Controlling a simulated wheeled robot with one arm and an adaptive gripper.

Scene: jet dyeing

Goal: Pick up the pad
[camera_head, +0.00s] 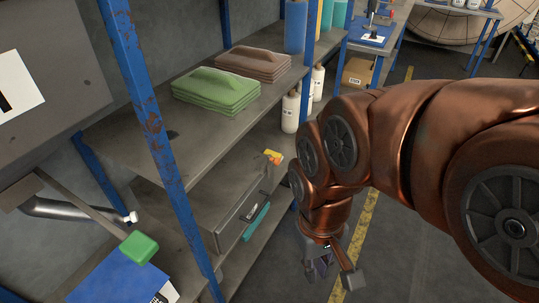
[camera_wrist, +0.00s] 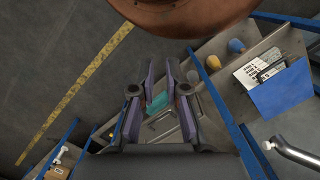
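Two pad-like stacks lie side by side on the upper grey shelf in the head view. The green pad stack (camera_head: 215,92) is nearer, and the brown pad stack (camera_head: 253,66) is just behind it. Each has a raised grip-like piece on top. My gripper (camera_head: 318,268) hangs low to the right of the shelf, well below and apart from both stacks. In the wrist view, my gripper (camera_wrist: 160,88) has its two fingers apart with nothing held between them. Neither stack can be made out in the wrist view.
A blue rack post (camera_head: 150,120) stands in front of the shelf's left part. White bottles (camera_head: 290,110) stand below the upper shelf. A lower bin (camera_head: 235,210) and a teal item (camera_head: 256,222) are beneath.

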